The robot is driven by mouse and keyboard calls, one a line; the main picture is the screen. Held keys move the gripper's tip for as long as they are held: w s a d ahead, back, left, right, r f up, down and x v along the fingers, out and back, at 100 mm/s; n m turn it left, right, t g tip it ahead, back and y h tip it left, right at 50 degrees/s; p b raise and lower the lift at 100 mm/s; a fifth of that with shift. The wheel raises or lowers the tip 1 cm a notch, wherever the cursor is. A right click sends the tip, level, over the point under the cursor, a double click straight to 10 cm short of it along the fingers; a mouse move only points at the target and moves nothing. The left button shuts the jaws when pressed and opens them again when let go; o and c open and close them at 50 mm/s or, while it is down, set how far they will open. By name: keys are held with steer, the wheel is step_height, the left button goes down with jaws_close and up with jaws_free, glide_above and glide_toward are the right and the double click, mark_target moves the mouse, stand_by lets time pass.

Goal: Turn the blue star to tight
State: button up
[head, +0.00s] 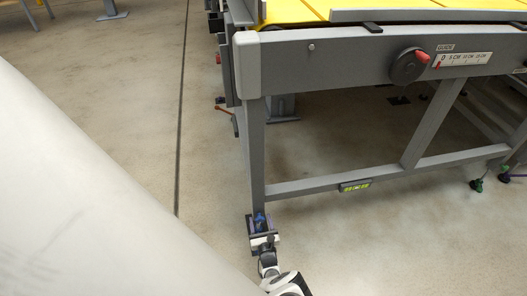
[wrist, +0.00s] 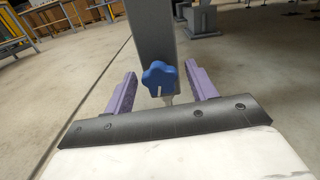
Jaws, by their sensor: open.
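The blue star knob (wrist: 158,78) is on the lower part of a grey conveyor leg (wrist: 155,30) in the wrist view. A short white mark shows on its lower face. My gripper (wrist: 164,84) is open, with one purple finger on each side of the star and a gap to each. I cannot tell whether the fingers reach fully around it. In the head view my gripper (head: 261,225) is small at the foot of the near leg (head: 255,150), and the star (head: 260,221) is a small blue patch, partly hidden by the fingers. Any tight marking is not readable.
The conveyor frame (head: 340,60) with a yellow belt (head: 290,10) stands above. It carries a black handwheel (head: 408,66) and a guide scale (head: 463,59). A green star knob (head: 477,185) is at the far right.

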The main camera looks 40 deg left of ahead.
steer(key=shift+w+a, duration=0.25)
steer(key=shift+a, duration=0.05)
steer(key=c, duration=1)
